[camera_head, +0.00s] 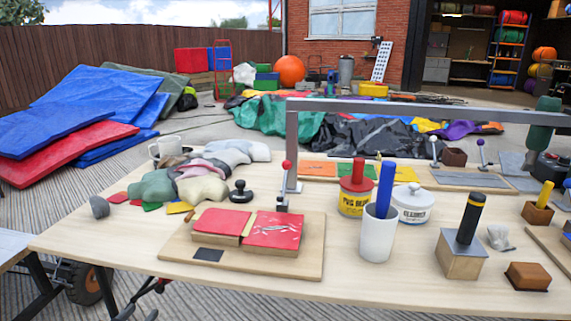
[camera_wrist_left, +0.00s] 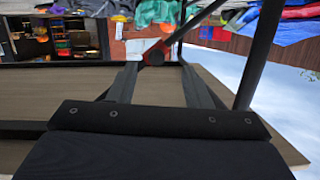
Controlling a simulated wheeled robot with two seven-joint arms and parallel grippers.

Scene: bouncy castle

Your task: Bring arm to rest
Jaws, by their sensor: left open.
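My left gripper (camera_wrist_left: 159,68) shows in the left wrist view, its two grey fingers spread apart with nothing held between them. A dark bar and a small black and red part show just beyond the fingertips. In the head view, dark and red shapes sit below the table's front left edge; I cannot tell which of them belong to my left arm. The wooden worktable (camera_head: 345,287) fills the lower head view, and no gripper shows above its top. My right gripper is in neither view.
The table holds a board with red pads (camera_head: 270,229), a white cup (camera_head: 378,236) with a blue stick, tins, a wooden block (camera_head: 460,256) and a grey metal frame (camera_head: 292,150). Below its left end are dark legs and a wheel (camera_head: 85,285). Blue and red mats (camera_head: 75,100) lie behind.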

